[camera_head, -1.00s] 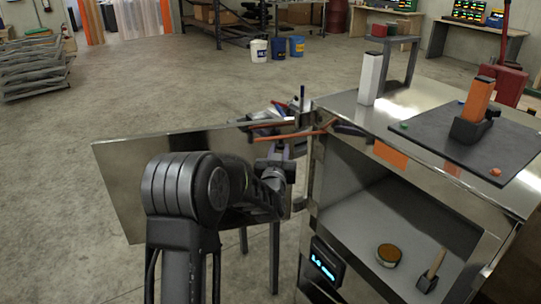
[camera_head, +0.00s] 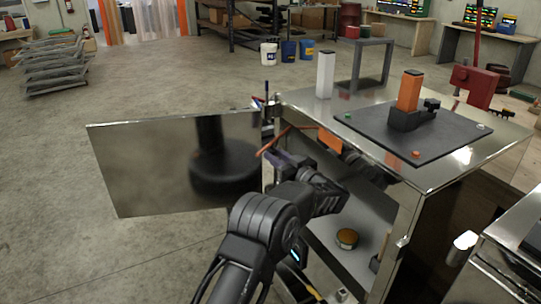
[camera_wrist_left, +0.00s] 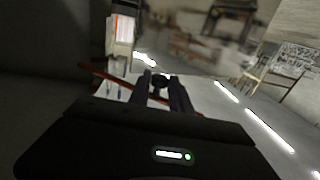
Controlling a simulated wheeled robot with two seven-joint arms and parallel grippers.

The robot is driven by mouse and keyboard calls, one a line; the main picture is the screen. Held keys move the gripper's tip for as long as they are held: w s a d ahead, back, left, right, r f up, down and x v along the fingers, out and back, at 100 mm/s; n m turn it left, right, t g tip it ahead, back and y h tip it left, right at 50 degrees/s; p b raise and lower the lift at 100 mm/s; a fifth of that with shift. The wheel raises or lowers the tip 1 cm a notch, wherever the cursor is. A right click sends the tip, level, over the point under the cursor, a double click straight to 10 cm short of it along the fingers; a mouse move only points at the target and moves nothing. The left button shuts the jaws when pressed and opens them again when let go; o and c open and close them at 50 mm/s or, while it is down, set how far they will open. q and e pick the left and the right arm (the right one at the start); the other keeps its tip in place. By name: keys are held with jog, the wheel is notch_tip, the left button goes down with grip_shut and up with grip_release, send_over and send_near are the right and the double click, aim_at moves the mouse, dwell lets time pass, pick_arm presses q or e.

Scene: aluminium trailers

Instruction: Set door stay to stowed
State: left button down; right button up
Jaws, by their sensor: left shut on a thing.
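The door stay (camera_head: 274,142) looks like a thin orange-red rod beside the hinge side of the open door. It also crosses the left wrist view as a red rod (camera_wrist_left: 105,73). The open metal door panel (camera_head: 150,165) stands out to the left of the cabinet. My left gripper (camera_head: 283,158) is by the rod at the cabinet opening. In the left wrist view its fingers (camera_wrist_left: 161,88) are close together around a small dark part, with the rod passing at them; the exact contact is hard to see. My right gripper is not in view.
The metal cabinet (camera_head: 455,165) has a black board (camera_head: 450,140) on top with an orange block (camera_head: 409,92), and a white post (camera_head: 325,74) nearby. A round tin (camera_head: 347,238) sits on its inner shelf. Another metal unit (camera_head: 500,245) stands at lower right.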

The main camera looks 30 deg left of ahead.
pick_arm(q)
jog(key=shift+w+d+n+g+y, duration=0.2)
jog(key=shift+d+n+g+y, duration=0.2)
jog(key=shift+d+n+g, duration=0.6)
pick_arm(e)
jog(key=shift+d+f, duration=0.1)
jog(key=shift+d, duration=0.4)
pick_arm(q)
jog(key=shift+d+r, duration=0.1)
jog(key=shift+d, duration=0.1)
jog(key=c, duration=1.5)
grip_release()
jog(key=b+v, duration=0.1)
jog(key=v, duration=0.6)
jog(key=shift+d+b, duration=0.3)
jog(key=shift+d, duration=0.1)
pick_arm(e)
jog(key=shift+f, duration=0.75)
